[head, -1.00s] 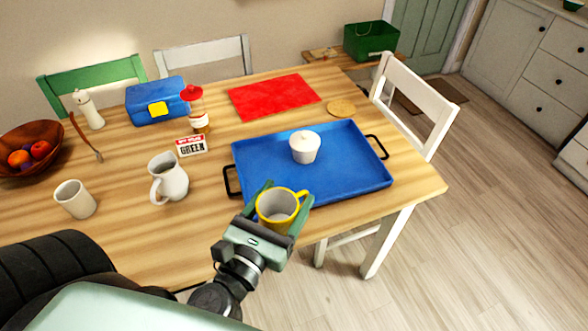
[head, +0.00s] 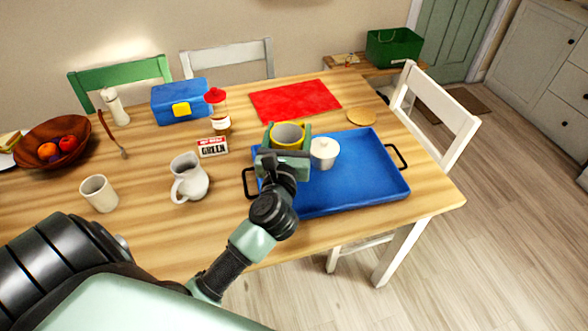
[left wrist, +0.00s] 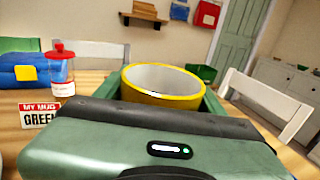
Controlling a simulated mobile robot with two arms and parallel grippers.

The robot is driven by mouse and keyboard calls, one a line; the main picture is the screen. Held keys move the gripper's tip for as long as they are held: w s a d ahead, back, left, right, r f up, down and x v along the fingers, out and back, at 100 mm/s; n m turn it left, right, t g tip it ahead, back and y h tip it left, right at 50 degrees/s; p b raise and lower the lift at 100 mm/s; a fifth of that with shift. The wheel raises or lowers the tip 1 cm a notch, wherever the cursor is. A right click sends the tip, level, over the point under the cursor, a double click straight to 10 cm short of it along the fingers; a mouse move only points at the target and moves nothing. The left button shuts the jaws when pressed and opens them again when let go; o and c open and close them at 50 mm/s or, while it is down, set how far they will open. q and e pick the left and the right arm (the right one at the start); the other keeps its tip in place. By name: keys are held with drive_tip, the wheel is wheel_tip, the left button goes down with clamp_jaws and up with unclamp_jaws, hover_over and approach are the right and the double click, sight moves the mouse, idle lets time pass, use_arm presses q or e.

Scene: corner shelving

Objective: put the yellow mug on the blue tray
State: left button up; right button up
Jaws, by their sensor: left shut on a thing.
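The yellow mug (head: 288,135) is held upright in my left gripper (head: 287,140), which is shut on it. In the head view they show over the back left part of the blue tray (head: 350,190); I cannot tell the height of the mug above the tray. The mug also fills the middle of the left wrist view (left wrist: 163,92), between the green fingers. My right gripper is not in view.
A white jug (head: 189,180), a white cup (head: 99,194), a sign (head: 212,147) and a red-topped bottle (head: 217,112) stand left of the tray. A red mat (head: 295,101) and a round coaster (head: 360,117) lie behind it. The tray's front and right parts are clear.

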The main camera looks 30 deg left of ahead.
use_arm(q)
wheel_tip(320, 180, down, 6)
drive_tip(key=shift+f+b, duration=0.15)
drive_tip(key=shift+b, duration=0.65)
drive_tip(key=shift+f, duration=0.55)
drive_tip(key=shift+f+b, duration=0.85)
drive_tip(key=shift+f, duration=1.15)
drive_tip(key=shift+f, duration=0.1)
drive_tip(key=o, duration=1.7)
